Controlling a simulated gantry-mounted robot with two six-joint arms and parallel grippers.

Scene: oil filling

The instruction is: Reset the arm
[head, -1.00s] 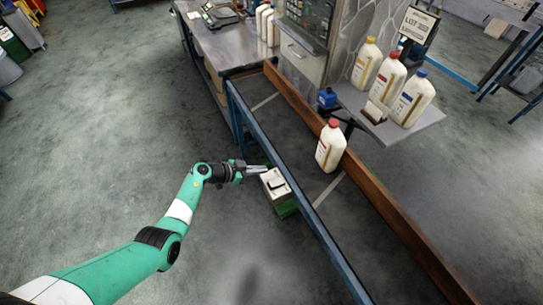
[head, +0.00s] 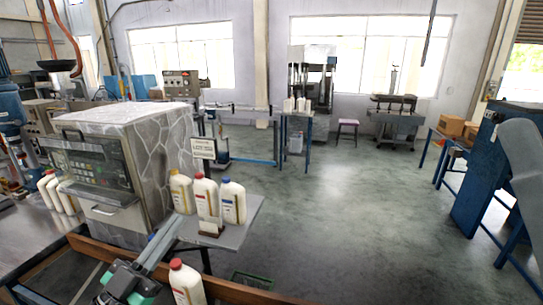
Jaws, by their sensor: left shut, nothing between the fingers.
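My left gripper (head: 168,232) rises from the lower left with its teal and black wrist below it. Its two grey fingers are together and empty, pointing up towards the small shelf. A white bottle with a red cap (head: 186,283) stands just right of the wrist, cut off by the lower picture edge. Three more white bottles, with a yellow cap (head: 181,193), a red cap (head: 206,203) and a blue cap (head: 232,202), stand on the grey shelf (head: 247,214). My right gripper is not in view.
A stone-patterned machine (head: 158,165) with a control panel stands at left, beside more white bottles (head: 58,193) on a metal bench (head: 28,238). A brown rail (head: 240,294) runs along the bottom. A blue frame (head: 474,175) stands right. The middle floor is open.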

